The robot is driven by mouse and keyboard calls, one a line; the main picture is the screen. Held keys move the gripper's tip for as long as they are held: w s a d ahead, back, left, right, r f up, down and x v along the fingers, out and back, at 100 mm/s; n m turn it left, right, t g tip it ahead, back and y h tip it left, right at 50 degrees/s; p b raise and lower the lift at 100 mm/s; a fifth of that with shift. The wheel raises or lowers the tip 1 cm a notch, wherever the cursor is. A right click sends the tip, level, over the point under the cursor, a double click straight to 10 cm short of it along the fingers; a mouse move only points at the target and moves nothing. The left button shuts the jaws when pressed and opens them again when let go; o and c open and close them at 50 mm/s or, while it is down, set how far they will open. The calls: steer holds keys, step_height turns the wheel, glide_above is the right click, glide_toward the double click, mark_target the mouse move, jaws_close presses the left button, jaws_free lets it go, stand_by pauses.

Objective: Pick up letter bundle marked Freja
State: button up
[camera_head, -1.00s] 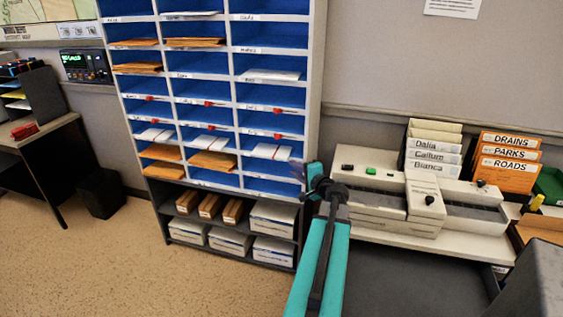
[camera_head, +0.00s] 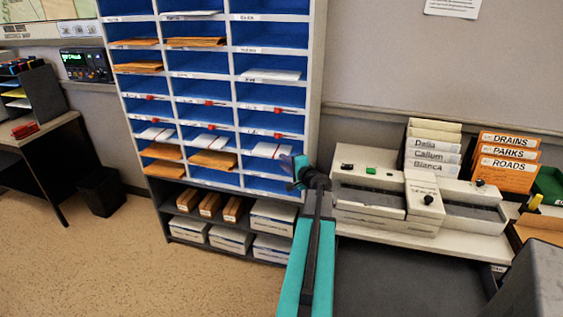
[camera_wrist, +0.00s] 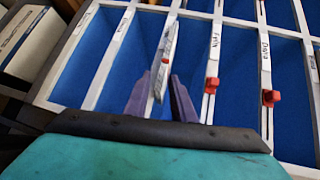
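A pale, thin bundle (camera_wrist: 169,42) with a small red spot shows nearly edge-on in the wrist view, at a pigeonhole lip. No name is readable on it. White letters, probably the same bundle, lie in the right column of the rack in the head view (camera_head: 268,150). My gripper (camera_wrist: 162,77) has its two purple fingers apart, one on each side of the bundle's line. I cannot tell whether either finger touches it. In the head view my gripper (camera_head: 292,166) is at the rack's right column, low down.
The blue pigeonhole rack (camera_head: 317,80) holds other white letters (camera_head: 212,141) and orange envelopes (camera_head: 213,159). Red tabs (camera_wrist: 212,84) stick out from neighbouring lips. A sorting machine (camera_head: 380,195) stands on a counter to the right.

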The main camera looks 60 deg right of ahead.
steer(key=shift+b+x, duration=0.3)
steer(key=shift+x, duration=0.5)
jaws_close()
step_height(320, 180, up, 2)
steer(key=shift+r+p, duration=0.2)
steer(key=shift+p, duration=0.35)
steer(key=shift+s, duration=0.1)
steer(key=r+v, duration=0.2)
steer(key=v, duration=1.2)
steer(key=shift+b, duration=0.4)
